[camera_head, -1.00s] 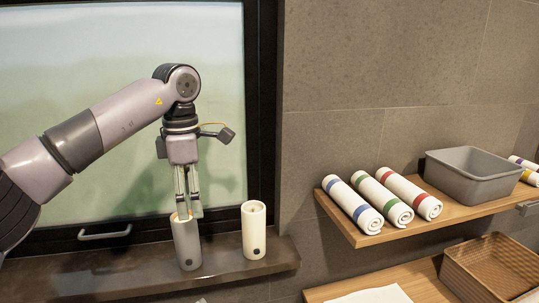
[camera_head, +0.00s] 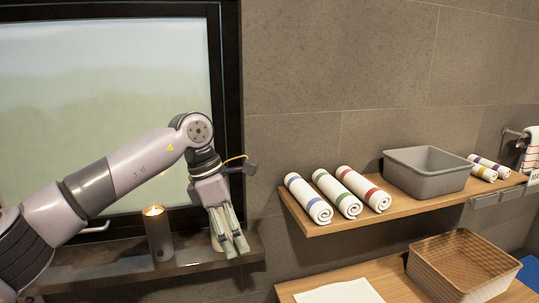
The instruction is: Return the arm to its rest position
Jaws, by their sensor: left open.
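My left arm comes in from the left, and its gripper (camera_head: 234,247) hangs pointing down in front of the right end of the dark ledge. It is open, with nothing seen between its fingers. A grey candle (camera_head: 159,238) stands upright on the ledge left of the gripper and apart from it, with a warm glow at its top. A pale candle (camera_head: 215,242) is mostly hidden behind the gripper fingers; whether they touch it I cannot tell. My right gripper is not in view.
The dark ledge (camera_head: 110,268) runs under the window. To the right, a wooden shelf (camera_head: 315,231) holds several rolled towels (camera_head: 335,194) and a grey bin (camera_head: 428,182). Below it are a wicker basket (camera_head: 463,265) and a white sheet (camera_head: 340,292). The wall above the shelf is clear.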

